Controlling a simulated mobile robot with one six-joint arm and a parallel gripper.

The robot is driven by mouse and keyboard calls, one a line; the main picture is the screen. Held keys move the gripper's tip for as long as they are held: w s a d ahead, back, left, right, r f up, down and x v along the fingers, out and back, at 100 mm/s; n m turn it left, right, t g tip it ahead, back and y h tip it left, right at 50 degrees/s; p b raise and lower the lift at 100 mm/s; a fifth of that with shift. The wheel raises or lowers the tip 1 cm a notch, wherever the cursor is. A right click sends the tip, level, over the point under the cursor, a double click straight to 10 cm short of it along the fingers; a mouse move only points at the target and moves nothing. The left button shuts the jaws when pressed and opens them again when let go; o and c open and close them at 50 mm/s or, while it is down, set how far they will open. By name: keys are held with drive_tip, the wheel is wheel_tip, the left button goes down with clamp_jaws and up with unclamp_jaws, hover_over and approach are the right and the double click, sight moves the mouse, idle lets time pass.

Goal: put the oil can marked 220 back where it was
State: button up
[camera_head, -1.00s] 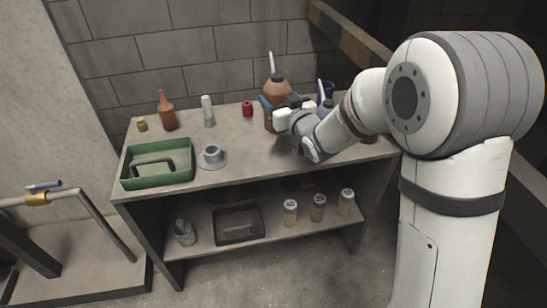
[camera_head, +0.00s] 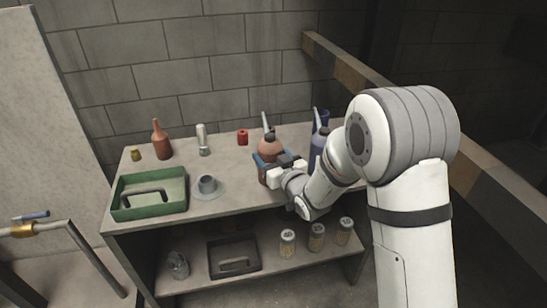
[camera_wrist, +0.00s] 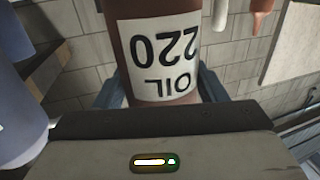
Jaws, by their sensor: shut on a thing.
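The oil can marked 220 is a reddish-brown can with a grey spout (camera_head: 268,147), at the back right of the bench top. In the wrist view its white label reading OIL 220 (camera_wrist: 160,55) appears upside down. My gripper (camera_head: 268,170) is shut around the can, with a blue-grey finger on each side. The can looks upright. Whether its base touches the bench top cannot be told, as my gripper hides part of it.
A blue can with a spout (camera_head: 318,150) stands close on the right. Several jars (camera_head: 316,238) are on the lower shelf.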

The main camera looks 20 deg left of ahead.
drive_tip(key=shift+f, duration=0.1)
drive_tip(key=o, duration=1.1)
